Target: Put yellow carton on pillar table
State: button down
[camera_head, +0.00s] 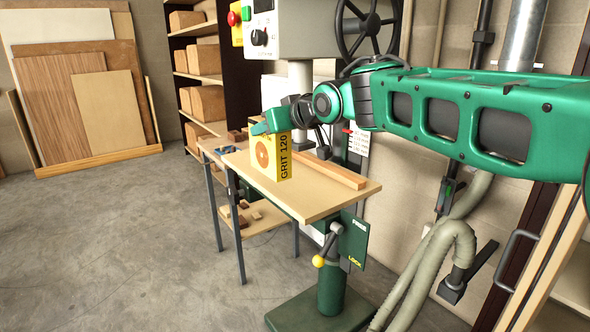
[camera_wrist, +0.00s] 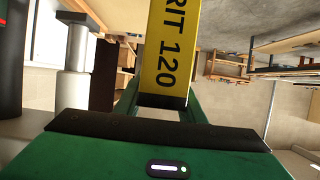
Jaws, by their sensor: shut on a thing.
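The yellow carton (camera_head: 281,158) is a box with an orange disc picture and the text "GRIT 120". My gripper (camera_head: 270,122) is shut on its upper part, and the carton looks upright. It also shows in the wrist view (camera_wrist: 168,50), between the green fingers. The pillar table (camera_head: 310,200) is a light wooden top on a green column. The carton appears in front of the table top in the head view; I cannot tell whether its bottom touches the wood. The carton hides part of the top.
A wooden fence bar (camera_head: 328,170) lies along the back of the table top. The drill press head (camera_head: 300,32) stands behind. A side table (camera_head: 212,148) with small items adjoins at left. A lever with a yellow knob (camera_head: 318,261) hangs below the top. Hoses (camera_head: 440,250) are at right.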

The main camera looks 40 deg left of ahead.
jog(key=w+d+f, duration=0.3)
jog(key=w+f, duration=0.7)
jog(key=w, duration=0.1)
jog(key=shift+w+d+f, duration=0.2)
jog(key=shift+f, duration=0.2)
jog(key=c, duration=1.2)
grip_release()
jog(key=shift+f, duration=0.15)
jog(key=shift+o, duration=0.2)
